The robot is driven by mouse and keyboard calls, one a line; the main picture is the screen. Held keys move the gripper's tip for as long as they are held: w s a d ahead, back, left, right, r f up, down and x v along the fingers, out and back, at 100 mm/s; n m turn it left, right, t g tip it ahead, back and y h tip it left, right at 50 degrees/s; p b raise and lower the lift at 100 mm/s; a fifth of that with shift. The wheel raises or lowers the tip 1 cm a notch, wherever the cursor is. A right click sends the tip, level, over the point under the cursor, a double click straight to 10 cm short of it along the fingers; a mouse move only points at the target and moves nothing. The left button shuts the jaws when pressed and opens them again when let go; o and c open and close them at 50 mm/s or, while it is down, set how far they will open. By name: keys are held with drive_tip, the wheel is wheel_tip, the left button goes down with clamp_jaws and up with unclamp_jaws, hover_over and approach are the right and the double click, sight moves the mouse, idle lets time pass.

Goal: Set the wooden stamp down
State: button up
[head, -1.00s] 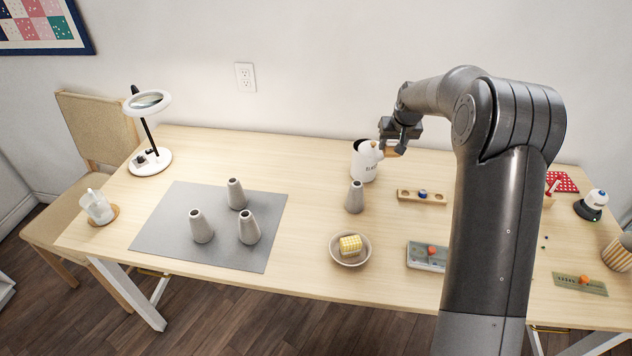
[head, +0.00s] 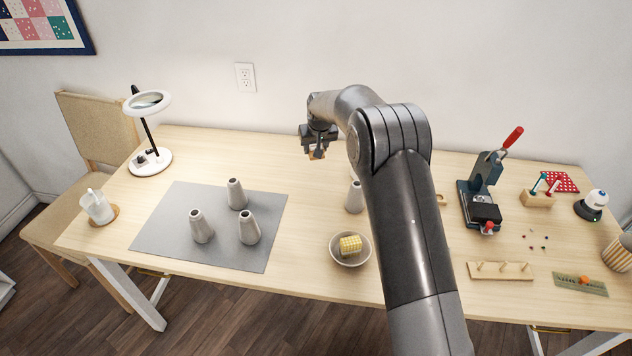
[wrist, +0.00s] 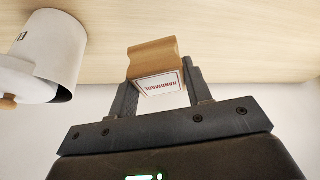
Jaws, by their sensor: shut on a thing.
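My gripper (head: 318,150) is shut on the wooden stamp (head: 317,155) and holds it above the back middle of the table. In the wrist view the stamp (wrist: 153,60) sits between the two fingers (wrist: 158,95). It is a light brown wooden block with a white face that bears red lettering, like "HANDMADE". Bare table (wrist: 235,30) shows beyond the stamp in that view. The stamp looks clear of the tabletop.
A white lidded canister (wrist: 45,52) is near the stamp in the wrist view; my arm hides it in the head view. A grey mat (head: 165,235) bears three grey cones. Another cone (head: 354,197) and a bowl (head: 337,260) stand nearer the front. Table left of my gripper is clear.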

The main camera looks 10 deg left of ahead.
wheel_tip(320, 180, down, 11)
drive_tip(key=shift+r, duration=0.1)
idle(0.4)
drive_tip(key=shift+f, duration=0.2)
drive_tip(key=o, duration=1)
drive_tip(key=shift+r, duration=0.1)
